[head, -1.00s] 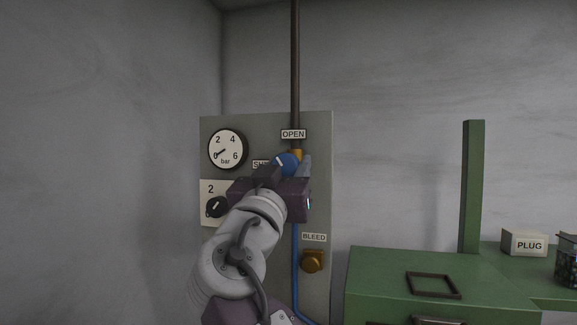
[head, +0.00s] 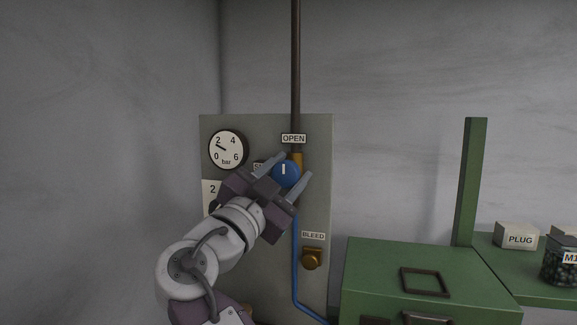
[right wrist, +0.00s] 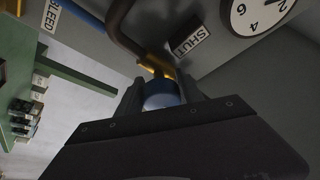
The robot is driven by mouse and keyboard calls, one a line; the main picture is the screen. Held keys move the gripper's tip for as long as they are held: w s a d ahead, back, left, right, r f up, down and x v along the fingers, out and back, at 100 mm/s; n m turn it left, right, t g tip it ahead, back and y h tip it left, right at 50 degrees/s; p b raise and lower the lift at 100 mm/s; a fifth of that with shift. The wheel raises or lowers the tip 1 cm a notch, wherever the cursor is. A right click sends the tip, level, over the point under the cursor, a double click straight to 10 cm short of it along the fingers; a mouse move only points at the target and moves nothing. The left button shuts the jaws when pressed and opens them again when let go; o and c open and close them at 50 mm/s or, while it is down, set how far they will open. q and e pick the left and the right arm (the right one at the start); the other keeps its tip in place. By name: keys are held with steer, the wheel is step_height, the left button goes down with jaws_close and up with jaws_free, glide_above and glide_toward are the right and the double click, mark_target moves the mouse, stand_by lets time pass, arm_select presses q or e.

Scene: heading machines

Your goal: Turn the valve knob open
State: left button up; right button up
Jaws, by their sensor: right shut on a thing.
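The blue valve knob (head: 286,174) sits on the grey panel, just below the OPEN label (head: 293,138). Its white mark stands upright, toward that label. My right gripper (head: 290,167) has one finger on each side of the knob and is shut on it. In the right wrist view the knob (right wrist: 162,95) shows between the two fingers, in front of a brass fitting (right wrist: 155,68). The SHUT label (right wrist: 190,41) is readable there; the arm partly hides it in the head view. My left gripper is in neither view.
A pressure gauge (head: 228,149) has its needle near 2. A brass BLEED knob (head: 312,258) sits lower on the panel, and a blue hose (head: 294,270) runs down beside it. A green cabinet (head: 380,270) and a PLUG box (head: 517,236) stand to the right.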

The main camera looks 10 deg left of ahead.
stand_by(0.4)
steer(key=o, duration=1.3)
